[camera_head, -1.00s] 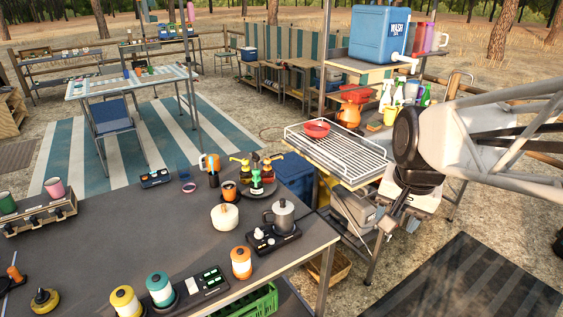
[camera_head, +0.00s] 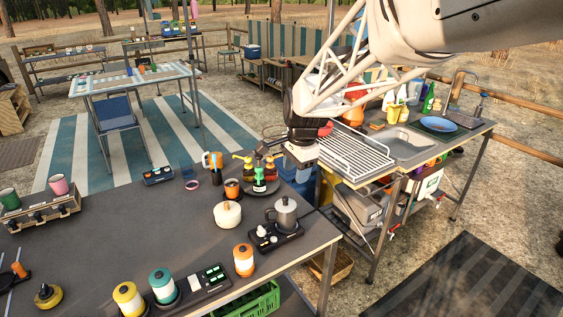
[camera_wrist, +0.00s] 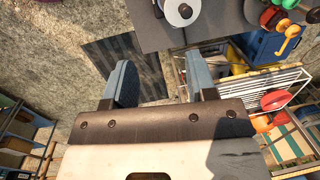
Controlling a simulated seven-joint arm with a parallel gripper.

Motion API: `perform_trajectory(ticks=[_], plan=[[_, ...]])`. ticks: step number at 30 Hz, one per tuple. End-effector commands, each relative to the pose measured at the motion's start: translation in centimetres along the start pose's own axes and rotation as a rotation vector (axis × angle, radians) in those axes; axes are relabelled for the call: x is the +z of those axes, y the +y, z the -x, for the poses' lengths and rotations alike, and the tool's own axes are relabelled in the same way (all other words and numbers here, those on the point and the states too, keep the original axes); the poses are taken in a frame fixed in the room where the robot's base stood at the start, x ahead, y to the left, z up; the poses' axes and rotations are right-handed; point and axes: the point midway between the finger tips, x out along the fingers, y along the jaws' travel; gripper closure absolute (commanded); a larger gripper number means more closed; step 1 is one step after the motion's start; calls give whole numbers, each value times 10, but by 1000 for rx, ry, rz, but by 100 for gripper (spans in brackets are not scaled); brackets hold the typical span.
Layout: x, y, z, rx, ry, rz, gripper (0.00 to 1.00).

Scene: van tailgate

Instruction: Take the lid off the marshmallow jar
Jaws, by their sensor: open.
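A cream, round jar (camera_head: 228,213) with a small knob on its lid stands upright on the dark table in the head view. It looks like the marshmallow jar, though I can read no label; its lid appears to be on. My gripper (camera_head: 266,149) is in the air behind and to the right of the jar, near the condiment bottles, apart from the jar. In the wrist view my gripper (camera_wrist: 159,83) shows two blue-grey fingers spread wide with nothing between them. I cannot make out the jar in the wrist view.
A grey pot (camera_head: 286,215) on a burner stands just right of the jar. Condiment bottles (camera_head: 258,172) and an orange cup (camera_head: 232,188) stand behind it. Orange (camera_head: 244,260), teal (camera_head: 162,287) and yellow (camera_head: 129,299) canisters are in front. The table's left middle is clear.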

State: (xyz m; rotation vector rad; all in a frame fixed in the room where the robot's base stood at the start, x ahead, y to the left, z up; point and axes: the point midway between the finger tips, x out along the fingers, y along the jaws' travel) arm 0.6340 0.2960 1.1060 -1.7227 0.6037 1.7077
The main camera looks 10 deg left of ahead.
Motion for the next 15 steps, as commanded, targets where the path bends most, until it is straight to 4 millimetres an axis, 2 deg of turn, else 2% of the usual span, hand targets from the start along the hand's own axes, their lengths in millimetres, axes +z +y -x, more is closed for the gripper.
perform_trajectory(ticks=[3,8,15], plan=[[14,-34,-22,12,-14,-56,48],[35,-76,-52,27,-29,-138,48],[74,-135,-102,54,-46,-260,48]])
